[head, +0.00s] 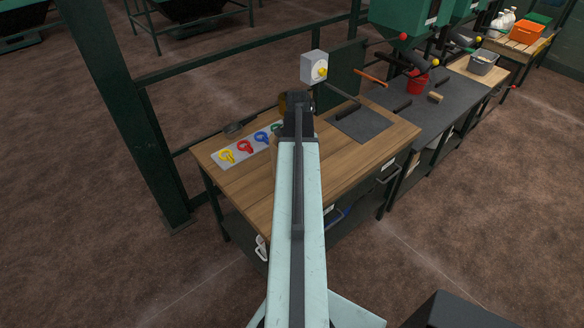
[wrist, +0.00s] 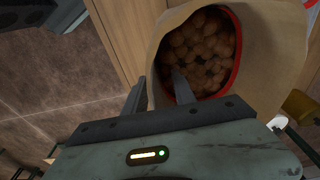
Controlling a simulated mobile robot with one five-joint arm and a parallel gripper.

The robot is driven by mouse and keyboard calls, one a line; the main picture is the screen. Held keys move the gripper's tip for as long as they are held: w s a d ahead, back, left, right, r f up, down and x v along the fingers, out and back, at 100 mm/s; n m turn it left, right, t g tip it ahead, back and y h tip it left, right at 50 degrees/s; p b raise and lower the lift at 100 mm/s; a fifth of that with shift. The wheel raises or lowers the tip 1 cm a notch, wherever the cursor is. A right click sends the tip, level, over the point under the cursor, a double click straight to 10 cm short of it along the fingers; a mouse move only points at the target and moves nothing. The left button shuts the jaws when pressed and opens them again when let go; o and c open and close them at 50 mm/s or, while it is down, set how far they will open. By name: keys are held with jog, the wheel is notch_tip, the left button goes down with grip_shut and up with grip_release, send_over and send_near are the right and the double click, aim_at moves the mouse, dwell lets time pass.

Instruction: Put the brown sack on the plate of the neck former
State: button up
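The brown sack (wrist: 262,85) shows in the wrist view as a tan bag, open at the top, with a red band inside its mouth and round brown items within. My gripper (wrist: 158,90) is at its left rim. One finger is outside the sack and the other inside the mouth, with the sack wall between them and the fingers apart. In the head view my arm hides most of the sack and my gripper (head: 298,103). I cannot tell for sure which part is the neck former; a dark flat plate (head: 362,124) lies on the bench right of my arm.
The wooden bench (head: 345,165) carries a panel of yellow, red, blue and green pieces (head: 246,146). A grey box with a yellow knob (head: 314,67) stands behind. A green post (head: 145,130) stands left.

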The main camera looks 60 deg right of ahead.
jog(key=shift+r, duration=0.1)
grip_shut()
dwell(1.2)
